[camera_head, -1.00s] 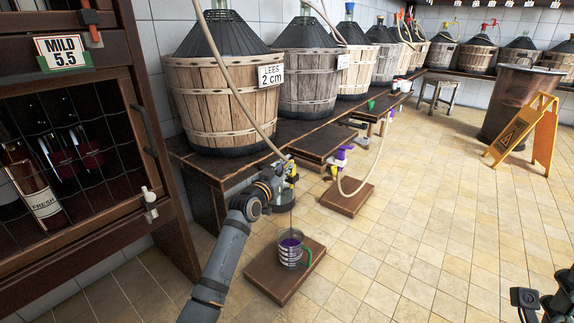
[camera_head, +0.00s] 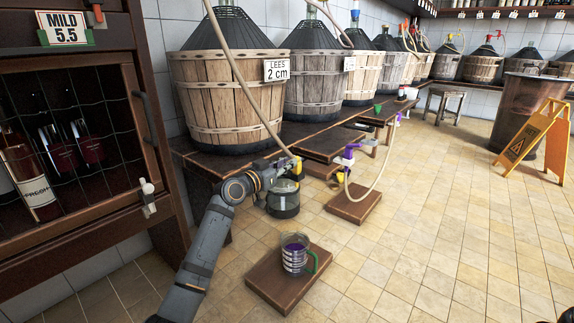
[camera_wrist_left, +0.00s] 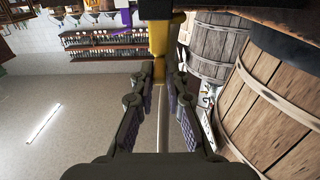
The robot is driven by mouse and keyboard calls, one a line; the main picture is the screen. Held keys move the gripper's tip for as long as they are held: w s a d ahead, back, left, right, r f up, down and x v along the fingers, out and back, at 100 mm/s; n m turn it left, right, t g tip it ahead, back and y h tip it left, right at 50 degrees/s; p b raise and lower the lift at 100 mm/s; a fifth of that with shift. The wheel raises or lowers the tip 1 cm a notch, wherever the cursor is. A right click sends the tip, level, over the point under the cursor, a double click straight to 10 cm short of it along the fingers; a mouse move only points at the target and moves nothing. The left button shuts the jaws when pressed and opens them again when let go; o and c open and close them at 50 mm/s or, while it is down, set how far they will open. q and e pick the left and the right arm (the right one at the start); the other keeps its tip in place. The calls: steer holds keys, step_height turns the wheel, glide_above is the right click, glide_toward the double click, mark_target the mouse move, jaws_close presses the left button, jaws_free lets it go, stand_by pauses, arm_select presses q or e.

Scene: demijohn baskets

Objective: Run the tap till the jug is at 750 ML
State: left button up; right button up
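The glass jug (camera_head: 294,262) with a green handle stands upright on a low wooden board (camera_head: 262,276). Purple liquid and pale level bands show in it; I cannot read the level. The yellow tap (camera_head: 297,165) hangs at the end of a pale hose above the jug. No stream shows below it now. My left gripper (camera_head: 288,172) is at the tap. In the left wrist view, its fingers (camera_wrist_left: 163,75) stand apart on either side of the yellow tap part (camera_wrist_left: 158,38); whether they press on it is unclear.
A basketed demijohn (camera_head: 222,100) tagged LEES 2 cm stands on the dark bench (camera_head: 195,157), with several more behind. A purple tap (camera_head: 347,158) hangs over another board (camera_head: 350,207). A wine cabinet (camera_head: 75,255) stands left. The tiled floor to the right is clear before the yellow sign (camera_head: 532,131).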

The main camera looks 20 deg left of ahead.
arm_select(q)
steer(key=o, duration=0.4)
steer(key=shift+c, duration=0.2)
steer(key=v, duration=1.2)
